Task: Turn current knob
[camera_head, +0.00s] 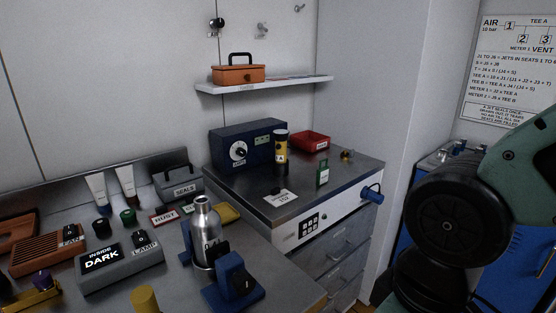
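A dark blue box (262,142) stands at the back left of the steel counter, against the wall. Its front carries a round black knob (238,151) with a pale mark on it. A small label sits under the knob, too small to read surely. A small greenish display (263,139) is at the upper right of the box front. A yellow and black canister (281,146) stands before the box and hides part of its front. My arm's green and black links fill the right side. My gripper is out of the picture, so its state does not show.
A silver bottle (203,233) stands in a blue holder on the nearer bench. A green tag-like block (322,173) and a red tray (309,140) are on the counter. A shelf (290,84) with an orange toolbox hangs above. The counter directly before the knob looks mostly clear.

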